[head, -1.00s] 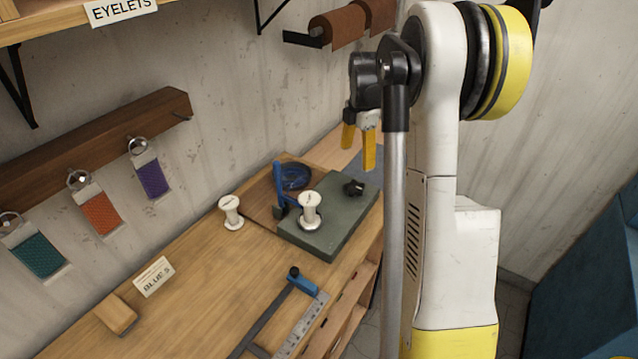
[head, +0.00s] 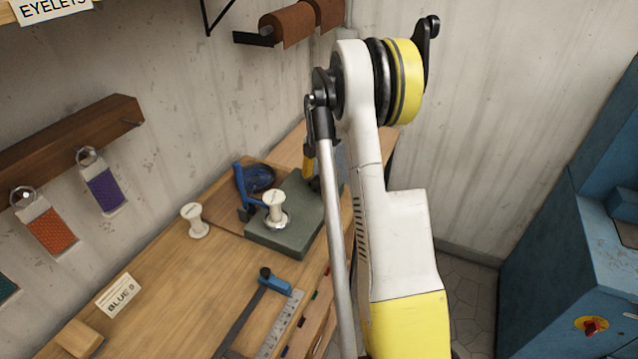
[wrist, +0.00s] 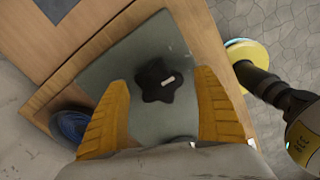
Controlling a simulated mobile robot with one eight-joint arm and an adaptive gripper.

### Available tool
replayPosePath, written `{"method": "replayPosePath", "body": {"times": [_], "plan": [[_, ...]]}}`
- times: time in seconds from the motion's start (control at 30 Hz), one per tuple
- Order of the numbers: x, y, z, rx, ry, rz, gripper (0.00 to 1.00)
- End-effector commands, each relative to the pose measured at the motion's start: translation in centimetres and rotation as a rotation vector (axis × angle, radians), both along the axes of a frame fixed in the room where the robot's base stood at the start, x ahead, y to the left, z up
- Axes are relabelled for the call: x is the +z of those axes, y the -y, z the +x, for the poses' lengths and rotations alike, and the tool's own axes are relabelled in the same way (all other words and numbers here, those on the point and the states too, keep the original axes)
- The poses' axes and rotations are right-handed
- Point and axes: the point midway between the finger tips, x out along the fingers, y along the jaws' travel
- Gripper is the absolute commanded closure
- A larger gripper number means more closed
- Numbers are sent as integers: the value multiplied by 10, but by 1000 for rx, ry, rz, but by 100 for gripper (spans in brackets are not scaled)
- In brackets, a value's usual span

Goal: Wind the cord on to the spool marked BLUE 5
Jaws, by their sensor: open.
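A white spool (head: 274,204) sits upright on the grey-green winder block (head: 285,236), with a blue upright guide (head: 242,188) beside it. A coil of blue cord (head: 262,178) lies behind; it also shows in the wrist view (wrist: 70,126). A card (head: 118,296) reads BLUE and a digit I cannot read surely. My arm partly hides the gripper in the head view.
A wooden block (head: 79,338), a blue-headed tool (head: 275,281) and a steel ruler (head: 281,325) lie on the front bench. Coloured swatches (head: 103,190) hang from a wall rail. Brown rolls (head: 290,26) are mounted above. A blue machine (head: 560,240) stands right.

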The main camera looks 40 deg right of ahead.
Motion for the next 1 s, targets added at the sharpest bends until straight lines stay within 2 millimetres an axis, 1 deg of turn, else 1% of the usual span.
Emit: {"method": "replayPosePath", "body": {"times": [0.17, 0.2, 0.27, 0.3, 0.37, 0.57, 0.73, 0.87, 1.0], "plan": [[0, 0, 0, 0, 0, 0, 21], [0, 0, 0, 0, 0, 0, 26], [0, 0, 0, 0, 0, 0, 45], [0, 0, 0, 0, 0, 0, 57], [0, 0, 0, 0, 0, 0, 75], [1, 0, 0, -5, 0, 0, 76], [0, 0, 0, -42, 0, 0, 76], [0, 0, 0, -105, 0, 0, 76], [0, 0, 0, -208, 0, 0, 76]]}}
